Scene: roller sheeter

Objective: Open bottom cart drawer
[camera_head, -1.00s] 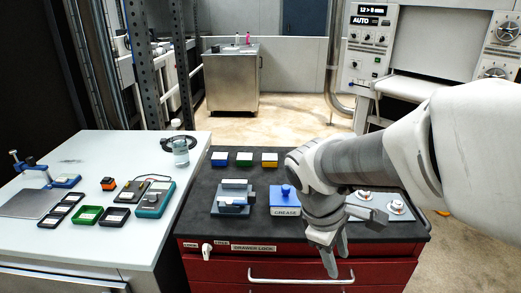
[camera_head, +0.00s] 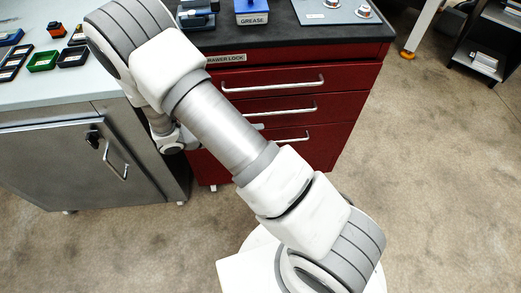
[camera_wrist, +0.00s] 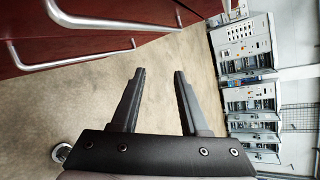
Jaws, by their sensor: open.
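The red cart has a stack of drawers with pale bar handles. The bottom cart drawer (camera_head: 318,137) is low on its front and looks flush; my arm hides its left part. Its handle (camera_head: 293,138) shows only at the right end. My gripper is mostly hidden behind my arm in the head view. In the wrist view my gripper (camera_wrist: 160,82) is open and empty, its fingers over bare floor. Two bar handles (camera_wrist: 75,62) (camera_wrist: 110,24) on red fronts lie at upper left, apart from the fingers. I cannot tell which drawers these are.
A grey metal cabinet (camera_head: 62,165) with its own handle stands left of the cart. A dark shelf unit (camera_head: 488,45) stands at upper right. Tan floor (camera_head: 430,170) is clear right of the cart. Several grey machines (camera_wrist: 250,80) are in the wrist view's background.

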